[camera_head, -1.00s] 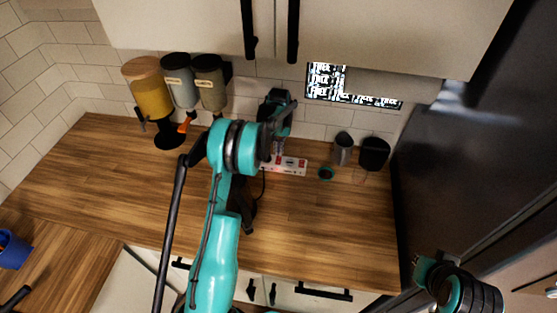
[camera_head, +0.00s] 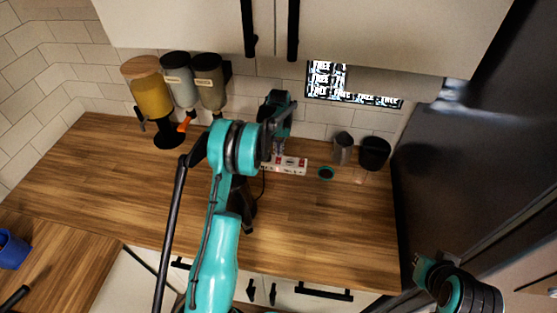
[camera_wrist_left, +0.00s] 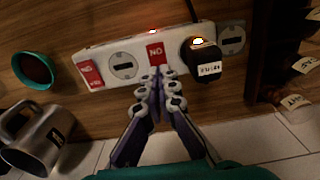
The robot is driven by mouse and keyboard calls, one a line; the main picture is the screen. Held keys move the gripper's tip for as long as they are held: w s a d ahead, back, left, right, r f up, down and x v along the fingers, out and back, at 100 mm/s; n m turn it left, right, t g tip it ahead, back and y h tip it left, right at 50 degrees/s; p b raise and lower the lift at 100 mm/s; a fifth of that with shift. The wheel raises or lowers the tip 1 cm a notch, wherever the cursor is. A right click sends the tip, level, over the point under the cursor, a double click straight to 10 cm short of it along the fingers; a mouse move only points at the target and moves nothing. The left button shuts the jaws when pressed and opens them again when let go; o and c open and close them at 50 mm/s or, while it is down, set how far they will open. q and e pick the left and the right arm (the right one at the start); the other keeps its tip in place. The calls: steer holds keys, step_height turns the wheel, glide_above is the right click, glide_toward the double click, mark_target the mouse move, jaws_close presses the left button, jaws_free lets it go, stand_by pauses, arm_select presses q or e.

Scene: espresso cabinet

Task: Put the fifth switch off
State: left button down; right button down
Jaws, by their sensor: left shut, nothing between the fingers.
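A white power strip (camera_head: 294,166) lies on the wooden counter near the back wall, partly hidden by my left arm in the head view. In the left wrist view the strip (camera_wrist_left: 122,47) shows round sockets, red labels (camera_wrist_left: 155,53), small red glints along its far edge and a black plug (camera_wrist_left: 202,56) with a lit spot. My left gripper (camera_wrist_left: 160,80) is shut and empty, its tips at the strip's near edge by the middle red label; I cannot tell if they touch. Individual switches are hard to make out. My right gripper (camera_head: 424,268) is at the lower right, its fingers unclear.
A metal pitcher (camera_head: 342,148), a black container (camera_head: 374,153) and a small teal-rimmed cup (camera_head: 326,173) stand right of the strip. Dispensers (camera_head: 150,92) stand at the back left. Cabinets hang above.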

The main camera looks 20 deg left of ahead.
arm_select(q)
steer(key=shift+f+b, duration=0.5)
steer(key=shift+f, duration=0.15)
steer(key=shift+r, duration=0.1)
steer(key=shift+r+p, duration=1.6)
steer(key=shift+r, duration=1.85)
